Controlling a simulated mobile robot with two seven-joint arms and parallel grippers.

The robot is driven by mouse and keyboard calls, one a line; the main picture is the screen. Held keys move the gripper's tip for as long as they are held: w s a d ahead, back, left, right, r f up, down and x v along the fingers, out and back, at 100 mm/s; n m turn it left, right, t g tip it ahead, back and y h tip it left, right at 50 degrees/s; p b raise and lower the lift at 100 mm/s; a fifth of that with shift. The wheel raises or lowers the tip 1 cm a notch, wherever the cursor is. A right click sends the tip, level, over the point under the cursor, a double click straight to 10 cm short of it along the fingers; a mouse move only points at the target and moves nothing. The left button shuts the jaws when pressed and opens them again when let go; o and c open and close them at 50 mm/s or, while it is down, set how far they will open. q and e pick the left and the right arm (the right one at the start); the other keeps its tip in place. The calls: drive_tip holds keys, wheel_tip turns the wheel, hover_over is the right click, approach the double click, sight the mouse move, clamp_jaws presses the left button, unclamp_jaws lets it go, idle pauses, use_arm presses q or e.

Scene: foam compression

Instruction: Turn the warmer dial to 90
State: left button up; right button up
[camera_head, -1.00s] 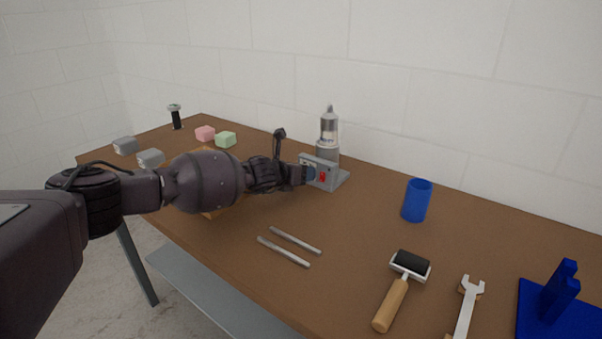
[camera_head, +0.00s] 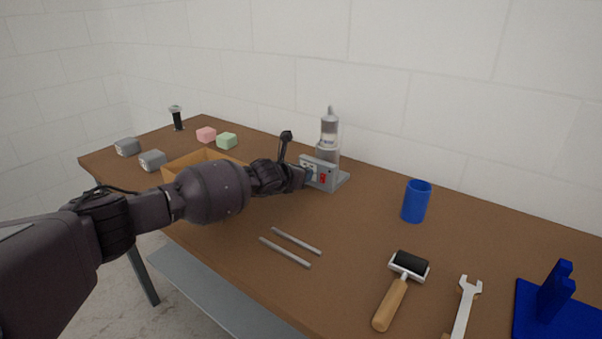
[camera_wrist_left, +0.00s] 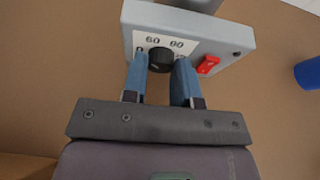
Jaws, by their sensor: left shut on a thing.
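The warmer (camera_head: 325,176) is a grey box with a bottle standing in it, near the back middle of the table. In the left wrist view its front panel (camera_wrist_left: 217,42) shows a black dial (camera_wrist_left: 160,60) on a white scale, with 60 and 90 readable above it. The fingers partly cover the scale's lower ends, and I cannot tell where the dial points. A red switch (camera_wrist_left: 208,65) sits right of the dial. My left gripper (camera_wrist_left: 160,68), with blue fingers, is shut on the dial, one finger on each side. My right gripper is in neither view.
A blue cup (camera_head: 416,201) stands to the right of the warmer. Two metal rods (camera_head: 290,247), a roller (camera_head: 400,280) and a wrench (camera_head: 466,305) lie in front. An open box (camera_head: 178,170) and several small blocks (camera_head: 152,160) are at the left.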

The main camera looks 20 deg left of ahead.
use_arm(q)
drive_tip(key=shift+d+r+p, duration=0.1)
drive_tip(key=shift+r+p, duration=0.15)
drive_tip(key=shift+p, duration=0.05)
drive_tip(key=shift+m+y, duration=0.3)
drive_tip(key=shift+m, duration=0.3)
drive_tip(key=shift+f+p, duration=0.15)
drive_tip(key=shift+p, duration=0.15)
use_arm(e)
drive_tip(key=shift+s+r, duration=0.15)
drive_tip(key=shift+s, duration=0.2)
use_arm(q)
drive_tip(key=o, duration=0.9)
drive_tip(key=shift+f, duration=0.1)
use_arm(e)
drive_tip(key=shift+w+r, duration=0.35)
use_arm(q)
drive_tip(key=shift+s, duration=0.1)
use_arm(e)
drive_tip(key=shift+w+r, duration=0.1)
